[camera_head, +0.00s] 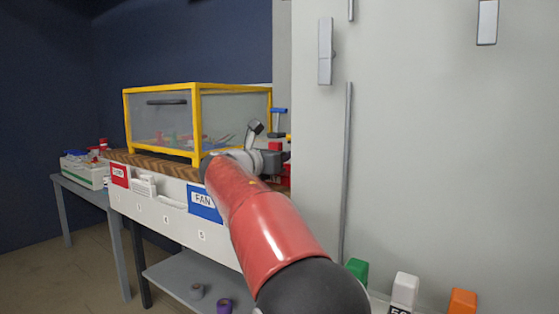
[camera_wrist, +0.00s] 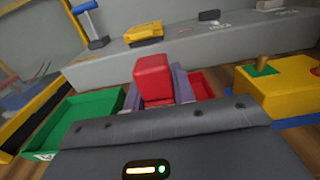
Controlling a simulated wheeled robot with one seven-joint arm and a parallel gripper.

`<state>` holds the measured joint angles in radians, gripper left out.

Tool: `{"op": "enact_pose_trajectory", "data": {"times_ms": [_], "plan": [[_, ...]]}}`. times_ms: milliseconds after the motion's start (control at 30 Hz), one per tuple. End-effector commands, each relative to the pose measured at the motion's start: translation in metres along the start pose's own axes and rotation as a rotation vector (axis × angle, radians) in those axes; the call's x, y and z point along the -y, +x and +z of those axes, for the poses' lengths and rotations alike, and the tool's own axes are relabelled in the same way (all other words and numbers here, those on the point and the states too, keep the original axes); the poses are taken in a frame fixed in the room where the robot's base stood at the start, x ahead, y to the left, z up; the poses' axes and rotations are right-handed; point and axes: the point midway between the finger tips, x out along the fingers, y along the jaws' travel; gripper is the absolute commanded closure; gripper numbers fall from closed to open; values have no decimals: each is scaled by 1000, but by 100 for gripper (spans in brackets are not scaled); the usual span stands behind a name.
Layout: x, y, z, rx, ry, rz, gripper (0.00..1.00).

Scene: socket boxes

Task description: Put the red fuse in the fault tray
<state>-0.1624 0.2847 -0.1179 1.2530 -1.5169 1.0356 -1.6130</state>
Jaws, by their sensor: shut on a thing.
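My gripper (camera_wrist: 160,88) is shut on the red fuse (camera_wrist: 152,72), a red block held upright between the grey fingers in the wrist view. A red tray (camera_wrist: 201,84), which may be the fault tray, shows just right of the fingers. It is mostly hidden behind them, so I cannot tell whether the fuse is over it. No label shows on it. In the head view my gripper (camera_head: 272,152) is at the right end of the bench, small and partly hidden by my arm.
A green tray (camera_wrist: 88,118) lies left of the gripper, and a yellow block with a green patch (camera_wrist: 280,92) lies right. A grey ledge behind holds a yellow tool (camera_wrist: 145,33) and a blue-handled tool (camera_wrist: 88,12). A yellow-framed clear case (camera_head: 163,122) stands on the bench.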

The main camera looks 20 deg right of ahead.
Motion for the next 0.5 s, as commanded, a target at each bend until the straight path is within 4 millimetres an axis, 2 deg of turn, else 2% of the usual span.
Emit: {"op": "enact_pose_trajectory", "data": {"times_ms": [233, 267, 300, 400, 500], "plan": [[0, 0, -1, 0, 0, 0, 95], [0, 0, -1, 0, 0, 0, 71], [0, 0, 0, 0, 0, 0, 66], [0, 0, 0, 0, 0, 0, 53], [0, 0, 0, 0, 0, 0, 53]]}}
